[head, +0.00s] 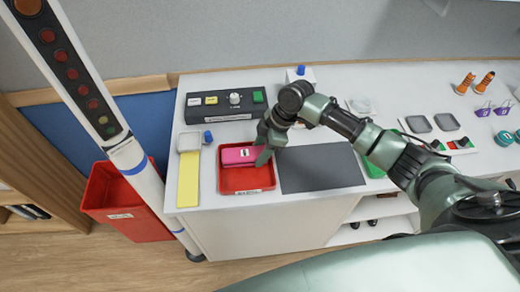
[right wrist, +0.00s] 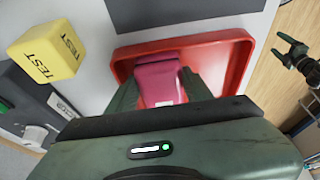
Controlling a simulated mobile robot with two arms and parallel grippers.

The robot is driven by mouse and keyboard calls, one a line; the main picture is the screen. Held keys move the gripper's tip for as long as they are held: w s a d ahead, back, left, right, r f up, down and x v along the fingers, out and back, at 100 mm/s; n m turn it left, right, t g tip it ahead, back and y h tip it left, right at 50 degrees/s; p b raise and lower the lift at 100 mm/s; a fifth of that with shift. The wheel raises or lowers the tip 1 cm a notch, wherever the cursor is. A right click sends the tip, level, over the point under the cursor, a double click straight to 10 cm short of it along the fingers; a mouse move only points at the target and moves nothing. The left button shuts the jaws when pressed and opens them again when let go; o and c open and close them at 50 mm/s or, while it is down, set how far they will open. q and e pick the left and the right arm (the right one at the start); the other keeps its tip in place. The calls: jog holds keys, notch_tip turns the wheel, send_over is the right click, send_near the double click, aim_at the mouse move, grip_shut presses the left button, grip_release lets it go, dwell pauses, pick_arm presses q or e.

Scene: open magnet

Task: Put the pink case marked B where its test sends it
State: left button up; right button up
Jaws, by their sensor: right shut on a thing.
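The pink case (head: 238,156) with a white label is inside the red tray (head: 247,185); the label's mark is too small to read. My right gripper (head: 263,156) is at the case's right end and is shut on it. In the right wrist view the pink case (right wrist: 160,80) sits between the fingers, within the walls of the red tray (right wrist: 240,60). I cannot tell whether it touches the tray floor.
A dark control box (head: 225,104) with a knob and coloured buttons stands behind the tray. A grey mat (head: 320,168) lies right of it, a yellow strip (head: 188,180) left. A white post (head: 130,155) and a red bin (head: 120,200) stand off the table's left end.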

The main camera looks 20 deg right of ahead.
jog(key=o, duration=1.1)
jog(key=shift+f, duration=0.1)
jog(key=shift+o, duration=0.2)
jog(key=shift+r, duration=0.25)
jog(key=shift+d+r, duration=0.2)
jog(key=shift+r, duration=0.1)
jog(key=b+v, duration=0.2)
jog(key=v, duration=0.9)
jog(key=shift+b, duration=0.3)
jog(key=shift+s+r, duration=0.1)
